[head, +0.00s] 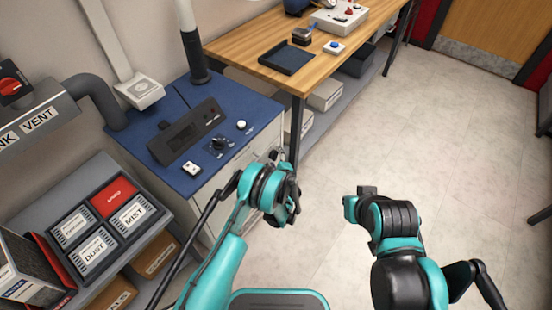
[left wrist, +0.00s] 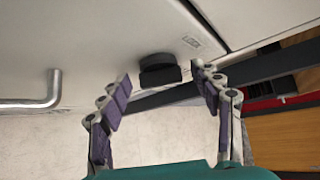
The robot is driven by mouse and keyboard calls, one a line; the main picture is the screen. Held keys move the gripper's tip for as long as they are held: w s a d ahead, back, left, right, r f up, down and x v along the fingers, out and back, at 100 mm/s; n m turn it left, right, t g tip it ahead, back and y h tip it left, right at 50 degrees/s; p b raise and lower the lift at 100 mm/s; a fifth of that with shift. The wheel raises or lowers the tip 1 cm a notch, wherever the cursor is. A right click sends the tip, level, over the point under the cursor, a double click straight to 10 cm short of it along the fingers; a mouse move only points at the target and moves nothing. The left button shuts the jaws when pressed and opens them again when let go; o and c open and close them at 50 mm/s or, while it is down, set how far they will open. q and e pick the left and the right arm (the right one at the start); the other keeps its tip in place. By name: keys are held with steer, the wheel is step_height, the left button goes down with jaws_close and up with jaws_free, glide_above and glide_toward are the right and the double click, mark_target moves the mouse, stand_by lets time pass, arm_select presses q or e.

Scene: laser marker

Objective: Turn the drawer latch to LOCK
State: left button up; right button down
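The drawer latch (left wrist: 160,70) is a black knob on the pale drawer front, in the upper middle of the left wrist view. A small label (left wrist: 192,41) sits beside it, too small to read. My left gripper (left wrist: 165,88) is open, its two fingers apart on either side of the latch, with nothing seen between the pads but the latch beyond.
A metal bar handle (left wrist: 42,100) is on the drawer front, left of the latch. A wooden workbench (head: 243,45) stands beyond the cabinet. A rack with labelled boxes (head: 97,225) is at the left. The floor (head: 440,140) at the right is clear.

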arm_select(q)
steer(key=shift+r, duration=0.1)
step_height(320, 180, up, 10)
steer(key=shift+f, duration=0.1)
stand_by(0.3)
